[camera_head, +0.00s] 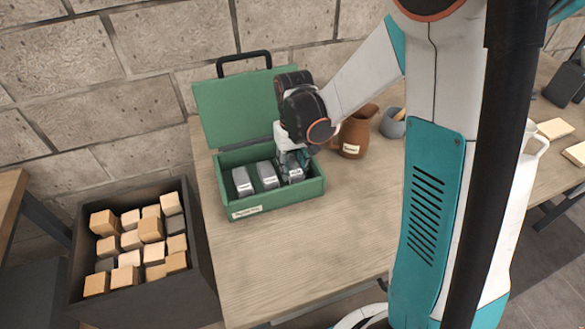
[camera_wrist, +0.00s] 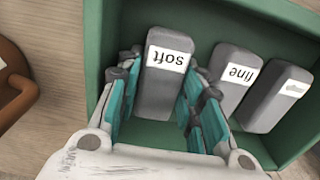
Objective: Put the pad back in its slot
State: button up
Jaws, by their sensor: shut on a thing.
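My gripper (camera_head: 293,163) is over the right part of a green case (camera_head: 283,200) on the table. In the wrist view my gripper (camera_wrist: 160,95) has its teal-padded fingers on both sides of a grey pad labelled "soft" (camera_wrist: 160,105) and is shut on it. The pad is inside the case walls (camera_wrist: 105,52); whether it rests on the floor cannot be told. Beside it, in the wrist view, lie a grey pad labelled "fine" (camera_wrist: 232,72) and a third grey pad (camera_wrist: 278,103) with a hard-to-read label. In the head view the gripper partly hides the held pad.
The case's lid (camera_head: 235,108) stands open at the back. A brown jug (camera_head: 354,133) and a grey-blue pot (camera_head: 392,124) stand right of the case. A dark bin (camera_head: 196,240) of wooden blocks is at left. The table front (camera_head: 295,255) is clear.

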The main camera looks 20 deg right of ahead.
jog(key=shift+f, duration=0.15)
jog(key=o, duration=0.8)
jog(key=shift+c, duration=0.2)
